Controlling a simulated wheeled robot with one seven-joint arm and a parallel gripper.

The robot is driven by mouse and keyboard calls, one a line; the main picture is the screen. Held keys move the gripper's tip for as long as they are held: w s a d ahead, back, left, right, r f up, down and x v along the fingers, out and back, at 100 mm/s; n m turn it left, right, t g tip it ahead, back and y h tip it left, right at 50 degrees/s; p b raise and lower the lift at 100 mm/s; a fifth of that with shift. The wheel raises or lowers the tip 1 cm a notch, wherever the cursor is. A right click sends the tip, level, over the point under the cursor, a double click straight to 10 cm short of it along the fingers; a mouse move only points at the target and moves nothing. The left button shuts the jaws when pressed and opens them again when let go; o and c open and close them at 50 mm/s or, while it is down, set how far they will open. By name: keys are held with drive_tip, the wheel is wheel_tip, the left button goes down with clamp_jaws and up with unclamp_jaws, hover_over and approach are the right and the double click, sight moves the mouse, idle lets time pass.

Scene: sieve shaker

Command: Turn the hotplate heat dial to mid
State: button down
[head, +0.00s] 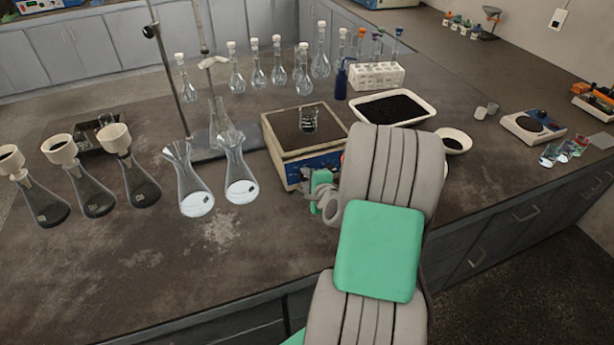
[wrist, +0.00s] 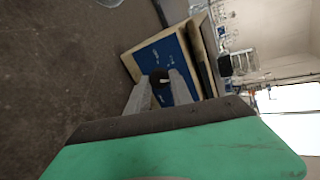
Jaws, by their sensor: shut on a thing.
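The hotplate (head: 283,143) is a cream box with a dark top plate and a blue front panel, standing on the bench. In the wrist view its blue panel (wrist: 146,58) faces me. The heat dial (wrist: 158,77) is a dark round knob with a pale mark, on that panel between my fingertips. My gripper (wrist: 160,86) is shut on the dial, one pale finger on each side. In the head view my gripper (head: 305,184) is at the hotplate's front. The dial is hidden there, and my arm covers the panel's right part.
A small glass beaker (head: 308,121) stands on the hotplate. Two flasks with white contents (head: 240,184) stand close to its left. A white tray of black grains (head: 392,106) and a white bowl (head: 453,141) are at the right.

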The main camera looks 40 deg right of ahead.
drive_tip(key=shift+m, duration=0.4)
drive_tip(key=c, duration=1.1)
unclamp_jaws()
drive_tip(key=v, duration=0.7)
drive_tip(key=shift+s+r, duration=0.1)
drive_tip(key=shift+s, duration=0.3)
